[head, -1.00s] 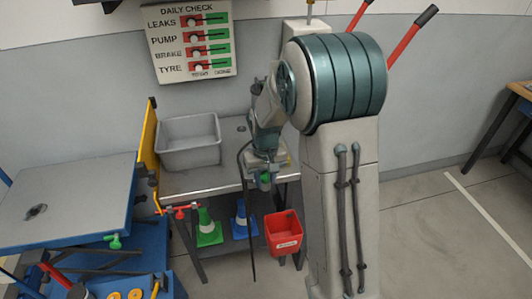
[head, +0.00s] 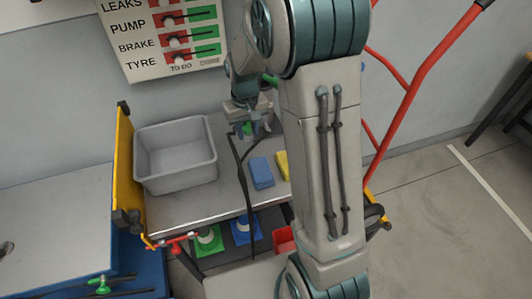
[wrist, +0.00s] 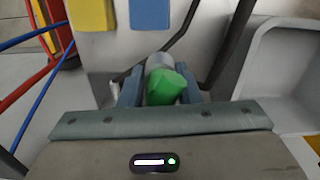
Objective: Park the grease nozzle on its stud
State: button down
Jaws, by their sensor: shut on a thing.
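My gripper (head: 248,128) is over the back of the metal-topped bench in the head view. It is shut on a green nozzle with a grey end, which I take for the grease nozzle (wrist: 167,88); it sits between the two fingers in the wrist view. A dark hose (head: 251,205) runs down from near the gripper past the bench's front edge. A small pale upright piece shows just left of the fingers in the wrist view; I cannot tell whether it is the stud. My gripper and arm hide part of the bench.
A grey tub (head: 145,170) stands on the bench, left of my gripper. A blue block (head: 261,172) and a yellow block (head: 282,165) lie on the bench top (head: 190,207). A yellow panel (head: 123,160) edges the bench's left side. Red handles (head: 425,75) rise at right.

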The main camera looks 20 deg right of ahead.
jog(key=shift+w+f, duration=0.15)
jog(key=shift+f, duration=0.3)
notch_tip(320, 180, down, 9)
jog(key=shift+p, duration=0.35)
jog(key=shift+f, duration=0.1)
jog(key=c, duration=1.5)
grip_release()
jog(key=shift+f, duration=0.1)
jog(key=o, duration=0.4)
jog(key=shift+o, duration=0.2)
